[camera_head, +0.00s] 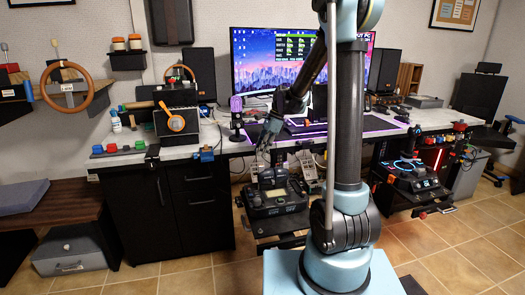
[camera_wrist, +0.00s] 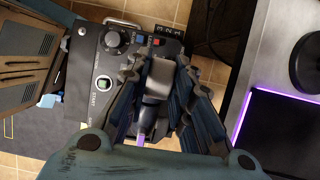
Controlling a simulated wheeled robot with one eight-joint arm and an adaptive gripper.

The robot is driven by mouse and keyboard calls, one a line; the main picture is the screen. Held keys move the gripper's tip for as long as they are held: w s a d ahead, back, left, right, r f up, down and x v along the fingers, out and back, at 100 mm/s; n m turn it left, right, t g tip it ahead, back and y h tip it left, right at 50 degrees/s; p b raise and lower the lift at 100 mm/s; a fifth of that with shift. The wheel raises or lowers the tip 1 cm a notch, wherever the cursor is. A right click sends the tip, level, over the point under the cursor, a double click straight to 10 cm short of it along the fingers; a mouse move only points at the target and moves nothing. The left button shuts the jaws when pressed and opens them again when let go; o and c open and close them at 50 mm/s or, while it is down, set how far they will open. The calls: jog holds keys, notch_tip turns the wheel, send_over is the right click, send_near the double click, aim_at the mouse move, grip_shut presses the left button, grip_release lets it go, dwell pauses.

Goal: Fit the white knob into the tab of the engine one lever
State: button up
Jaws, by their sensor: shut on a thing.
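My gripper (camera_wrist: 159,70) is shut on the white knob (camera_wrist: 157,86), which looks pale grey in the wrist view. The knob sits between the two dark fingers, over a black control panel (camera_wrist: 88,112). In the head view my gripper (camera_head: 268,143) points down above the throttle unit (camera_head: 278,199) that hangs at the desk's front edge; the knob is too small to make out there. The engine one lever and its tab are not clearly seen; the fingers and knob cover that part of the panel. I cannot tell whether the knob touches the tab.
The panel carries a round dial (camera_wrist: 115,39), a green-lit start button (camera_wrist: 103,83) and small blue and red parts near the figures 1, 2, 3. The desk (camera_head: 225,146) holds a monitor (camera_head: 285,60) and a microphone (camera_head: 236,108). Another control unit (camera_head: 412,180) hangs at right.

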jog(key=shift+f, duration=3.35)
jog(key=shift+f, duration=0.15)
jog(key=o, duration=1)
jog(key=v, duration=1.2)
